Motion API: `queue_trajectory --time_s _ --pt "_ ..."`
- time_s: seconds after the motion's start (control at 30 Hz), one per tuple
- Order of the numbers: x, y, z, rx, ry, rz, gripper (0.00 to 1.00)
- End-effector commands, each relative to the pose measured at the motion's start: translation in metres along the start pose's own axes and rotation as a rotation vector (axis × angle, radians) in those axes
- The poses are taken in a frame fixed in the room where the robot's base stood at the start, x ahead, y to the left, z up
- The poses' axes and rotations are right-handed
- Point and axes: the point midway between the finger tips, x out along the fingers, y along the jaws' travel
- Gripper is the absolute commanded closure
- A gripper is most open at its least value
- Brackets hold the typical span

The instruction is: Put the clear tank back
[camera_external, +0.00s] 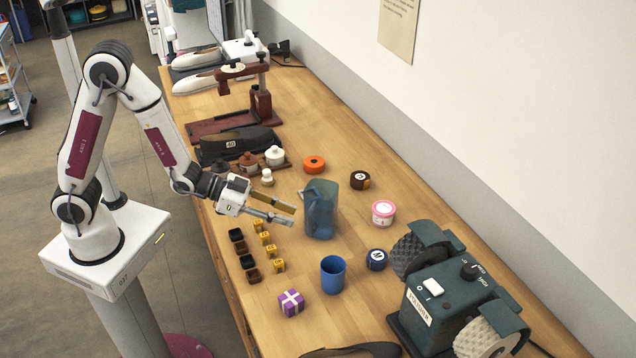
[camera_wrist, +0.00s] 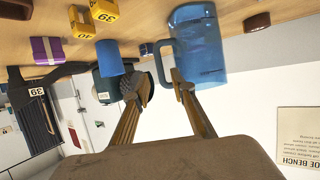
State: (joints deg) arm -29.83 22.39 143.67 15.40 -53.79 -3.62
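The clear tank (camera_external: 320,209) is a blue-tinted see-through vessel with a side handle. It stands upright on the bench near the middle. In the wrist view the tank (camera_wrist: 203,48) is upside down, with its handle at the left. My gripper (camera_external: 291,214) is open and empty, just left of the tank. In the wrist view my gripper (camera_wrist: 160,84) has its two fingertips apart, one on each side of the handle's line. I cannot tell whether the fingers touch the handle.
A blue cup (camera_external: 333,277) and purple box (camera_external: 291,302) stand in front. Small yellow numbered blocks (camera_external: 270,251) lie left. Round tins, such as the pink one (camera_external: 383,213), stand right. A teal polisher (camera_external: 440,304) fills the front right. A maroon stand (camera_external: 262,103) is behind.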

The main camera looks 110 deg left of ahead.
Motion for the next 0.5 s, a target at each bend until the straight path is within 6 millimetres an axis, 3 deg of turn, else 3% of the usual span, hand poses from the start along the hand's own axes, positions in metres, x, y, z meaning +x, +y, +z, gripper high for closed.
queue_trajectory --time_s 0.27,0.5 --pt "-0.009 0.011 -0.01 0.021 -0.034 0.003 0.75" --pt "-0.031 0.031 -0.024 0.053 -0.109 0.009 0.75"
